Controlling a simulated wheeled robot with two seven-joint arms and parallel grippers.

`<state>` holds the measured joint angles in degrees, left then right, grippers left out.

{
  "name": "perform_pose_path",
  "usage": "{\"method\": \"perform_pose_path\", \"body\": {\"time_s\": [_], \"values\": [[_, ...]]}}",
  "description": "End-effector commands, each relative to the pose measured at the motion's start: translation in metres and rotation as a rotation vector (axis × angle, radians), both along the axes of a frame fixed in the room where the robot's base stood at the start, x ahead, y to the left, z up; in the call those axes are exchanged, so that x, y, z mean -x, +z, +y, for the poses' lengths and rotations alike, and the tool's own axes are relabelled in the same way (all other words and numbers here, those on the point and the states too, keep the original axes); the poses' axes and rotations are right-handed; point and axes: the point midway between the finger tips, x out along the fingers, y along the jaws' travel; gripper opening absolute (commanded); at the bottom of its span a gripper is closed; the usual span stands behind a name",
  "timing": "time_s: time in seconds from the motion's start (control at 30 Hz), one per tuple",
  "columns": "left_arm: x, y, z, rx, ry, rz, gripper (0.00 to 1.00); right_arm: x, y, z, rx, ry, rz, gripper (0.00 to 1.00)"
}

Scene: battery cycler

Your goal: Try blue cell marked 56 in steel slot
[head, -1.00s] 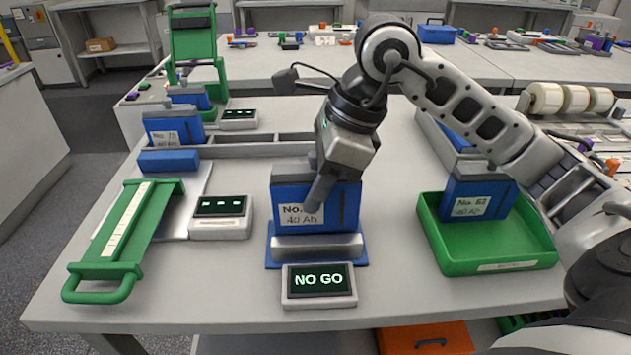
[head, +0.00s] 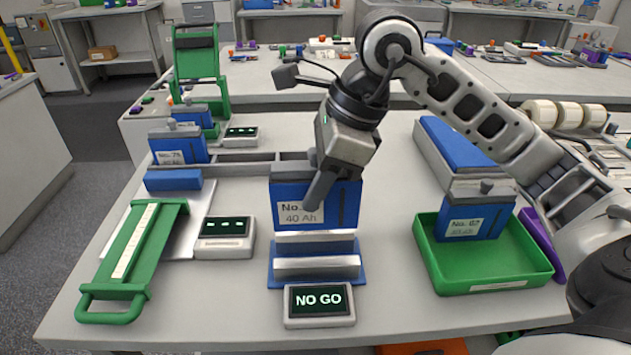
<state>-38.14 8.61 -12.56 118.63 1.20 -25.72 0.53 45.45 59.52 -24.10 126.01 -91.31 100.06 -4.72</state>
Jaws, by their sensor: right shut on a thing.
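A blue cell (head: 290,190) with a grey top and a label reading "No." and "40 Ah" is in my right gripper (head: 318,190). A finger covers the rest of its number. The cell is upright, just above the steel slot (head: 316,265), whose two steel bars stand on a blue base. The display (head: 319,300) in front of the slot reads "NO GO". My left gripper is not in view.
A green tray (head: 484,283) at the right holds another blue cell (head: 470,220) marked No. 62. A green handled gauge (head: 133,250) and a second display (head: 224,236) lie at the left. More blue cells (head: 178,147) stand behind them.

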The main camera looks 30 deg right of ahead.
Motion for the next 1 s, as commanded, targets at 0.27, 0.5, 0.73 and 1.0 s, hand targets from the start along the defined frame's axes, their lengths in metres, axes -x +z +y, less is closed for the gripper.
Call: {"method": "perform_pose_path", "body": {"time_s": [0.27, 0.5, 0.73, 1.0], "values": [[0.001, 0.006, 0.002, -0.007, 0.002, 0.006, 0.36, 0.000, 0.016, 0.000, -0.002, -0.001, -0.003, 0.00], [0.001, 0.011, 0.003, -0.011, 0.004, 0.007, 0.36, -0.001, 0.027, 0.000, -0.001, -0.001, -0.004, 0.00], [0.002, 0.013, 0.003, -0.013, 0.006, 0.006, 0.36, -0.001, 0.033, 0.000, -0.001, -0.001, -0.004, 0.00], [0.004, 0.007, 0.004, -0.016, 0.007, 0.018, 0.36, -0.001, 0.033, 0.000, -0.001, -0.001, -0.004, 0.00]]}}
